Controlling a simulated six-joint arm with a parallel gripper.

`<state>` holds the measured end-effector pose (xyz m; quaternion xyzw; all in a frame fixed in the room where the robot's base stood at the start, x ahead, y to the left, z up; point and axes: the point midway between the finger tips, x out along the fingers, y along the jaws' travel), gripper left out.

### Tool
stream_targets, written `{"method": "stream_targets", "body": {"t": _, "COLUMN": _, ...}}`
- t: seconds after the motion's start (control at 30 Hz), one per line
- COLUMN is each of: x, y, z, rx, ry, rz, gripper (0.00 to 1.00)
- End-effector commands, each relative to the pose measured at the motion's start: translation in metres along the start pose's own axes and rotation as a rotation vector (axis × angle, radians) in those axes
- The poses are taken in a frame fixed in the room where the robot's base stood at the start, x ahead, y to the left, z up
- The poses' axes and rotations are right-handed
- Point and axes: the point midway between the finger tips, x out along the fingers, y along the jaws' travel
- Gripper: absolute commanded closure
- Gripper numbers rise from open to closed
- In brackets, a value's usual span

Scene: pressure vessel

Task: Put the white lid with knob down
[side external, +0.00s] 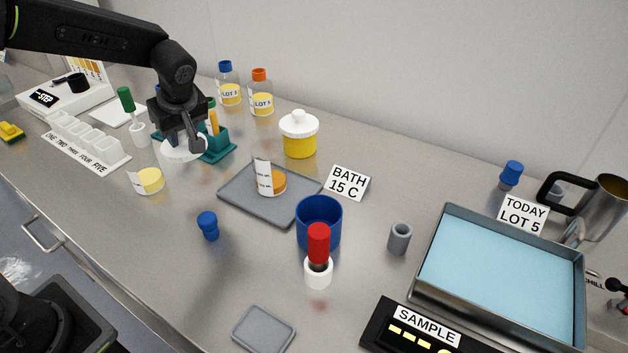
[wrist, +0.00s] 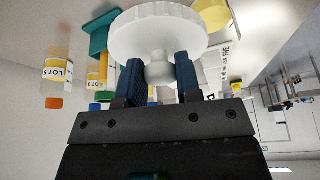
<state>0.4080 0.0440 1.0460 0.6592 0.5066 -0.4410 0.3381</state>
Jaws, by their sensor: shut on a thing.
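The white lid with knob (side external: 180,152) is in my gripper (side external: 184,136), at the left of the side view, between the white strip of cups and the teal rack. The wrist view shows its round ribbed disc (wrist: 158,32) beyond the fingers. The blue fingers of my gripper (wrist: 160,78) are shut on the lid's knob (wrist: 159,68). The lid looks about level and above the counter; the exact gap under it is hard to tell. A similar white lid (side external: 299,124) sits on a yellow jar (side external: 299,146) further right.
The teal rack (side external: 216,150) stands close behind the lid. A small yellow-filled dish (side external: 150,181) is just in front, and the numbered cup strip (side external: 85,140) is left. A grey tray (side external: 235,190) with a labelled dish lies to the right. Bare counter shows around the blue stopper (side external: 208,225).

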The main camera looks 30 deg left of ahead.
Motion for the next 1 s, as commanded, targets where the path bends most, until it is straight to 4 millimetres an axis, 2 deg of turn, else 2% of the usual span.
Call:
{"method": "stream_targets", "body": {"t": 0.13, "x": -0.014, "y": 0.001, "z": -0.006, "rx": -0.002, "ry": 0.001, "rz": 0.005, "gripper": 0.94}}
{"method": "stream_targets", "body": {"t": 0.4, "x": -0.060, "y": 0.000, "z": -0.025, "rx": -0.003, "ry": 0.001, "rz": 0.006, "gripper": 0.94}}
{"method": "stream_targets", "body": {"t": 0.77, "x": -0.073, "y": 0.063, "z": 0.009, "rx": 0.395, "ry": 0.000, "rz": 0.165, "gripper": 0.94}}
{"method": "stream_targets", "body": {"t": 1.0, "x": -0.091, "y": 0.121, "z": 0.051, "rx": 0.814, "ry": -0.001, "rz": 0.342, "gripper": 0.94}}
